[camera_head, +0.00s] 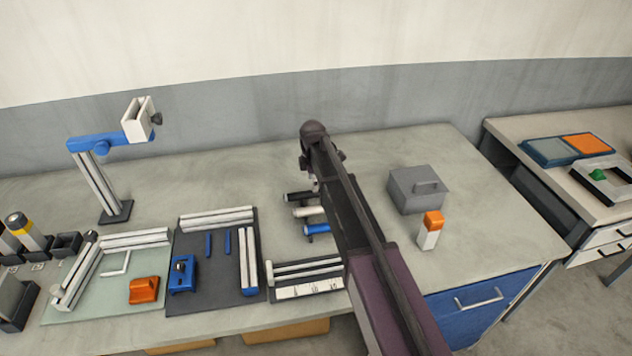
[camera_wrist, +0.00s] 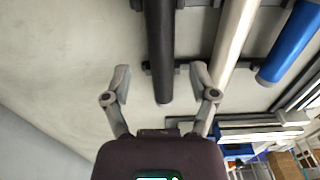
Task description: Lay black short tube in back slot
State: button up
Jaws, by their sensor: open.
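A black tube (camera_wrist: 159,45) runs between the two fingers of my gripper (camera_wrist: 162,82) in the wrist view. The fingers are open, one to each side of it, with a visible gap on both sides. In the head view the black tube (camera_head: 297,196) lies at the back of a row, with a white tube (camera_head: 306,211) and a blue tube (camera_head: 317,229) in front of it. My arm covers the tubes' right ends and most of the gripper. I cannot tell which place is the back slot.
Dark supports (camera_wrist: 197,75) hold the tubes. A scale tray with rails (camera_head: 306,291) lies in front. A dark tray (camera_head: 205,291) and a green mat (camera_head: 95,308) are to the left. A grey box (camera_head: 416,190) and an orange-capped bottle (camera_head: 428,236) stand right of my arm.

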notch_tip(320, 180, up, 8)
jog(key=p, duration=0.7)
jog(key=shift+f, duration=0.1)
dwell(0.7)
jog(key=s+d+m, duration=2.1)
jog(key=s+d, duration=0.3)
jog(key=s, duration=0.2)
